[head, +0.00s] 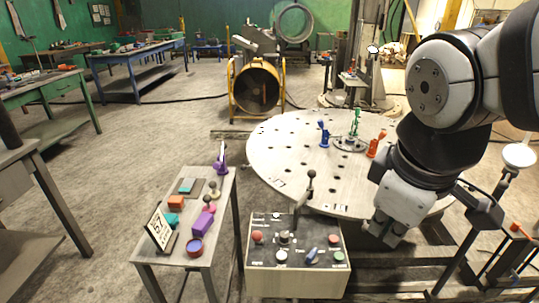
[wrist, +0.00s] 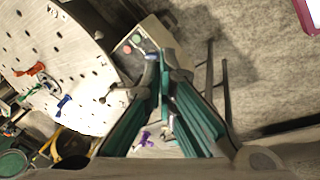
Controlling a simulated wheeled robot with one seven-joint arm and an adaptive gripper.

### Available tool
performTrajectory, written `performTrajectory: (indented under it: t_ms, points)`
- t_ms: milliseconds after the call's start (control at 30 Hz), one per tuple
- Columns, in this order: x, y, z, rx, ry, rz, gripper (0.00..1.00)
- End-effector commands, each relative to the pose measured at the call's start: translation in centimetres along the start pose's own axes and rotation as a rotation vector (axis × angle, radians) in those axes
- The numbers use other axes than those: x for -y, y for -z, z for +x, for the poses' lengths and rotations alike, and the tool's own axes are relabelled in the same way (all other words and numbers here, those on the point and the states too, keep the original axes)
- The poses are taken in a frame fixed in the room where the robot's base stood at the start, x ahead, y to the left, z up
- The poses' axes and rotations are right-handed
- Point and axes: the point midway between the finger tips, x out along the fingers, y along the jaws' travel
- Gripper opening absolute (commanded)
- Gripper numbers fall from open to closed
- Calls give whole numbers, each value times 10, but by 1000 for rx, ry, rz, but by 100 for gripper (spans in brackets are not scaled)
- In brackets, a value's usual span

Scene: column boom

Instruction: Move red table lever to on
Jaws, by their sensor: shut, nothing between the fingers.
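The red lever (head: 377,145) stands on the right part of the round, perforated metal table (head: 290,160), beside a green lever (head: 355,122) and a blue lever (head: 323,133). In the wrist view the red lever (wrist: 30,69) is at the left, with the blue lever (wrist: 65,101) below it. My gripper (head: 385,232) is in front of the table's near right edge, pointing down, nearer to me than the red lever and apart from it. In the wrist view my gripper (wrist: 164,62) has its fingertips together and empty. The lever's exact setting is too small to tell.
A control box (head: 295,283) with buttons and a black-knobbed lever (head: 310,187) stands left of my gripper, close by. A small side table (head: 183,262) with coloured blocks stands further left. A round lamp-like disc (head: 519,155) is at the right. Open floor lies at the left.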

Motion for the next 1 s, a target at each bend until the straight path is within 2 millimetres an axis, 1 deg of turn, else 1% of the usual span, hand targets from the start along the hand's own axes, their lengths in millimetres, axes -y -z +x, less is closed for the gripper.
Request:
performTrajectory:
  t_ms: [33,133,267,400,467,600,700,800,900,1000]
  points:
    - [-2,17,19,12,7,-125,0]
    - [-2,46,44,23,19,-380,0]
    - [4,84,80,24,43,-710,0]
    - [17,126,119,3,74,-1065,0]
    - [25,143,137,-14,89,-1213,0]
    - [49,181,177,-70,119,-1553,0]
    - [67,204,202,-119,134,-1765,0]
    - [82,222,220,-167,141,-1929,0]
    - [94,233,232,-203,142,-2044,0]
    - [100,240,238,-226,141,-2110,0]
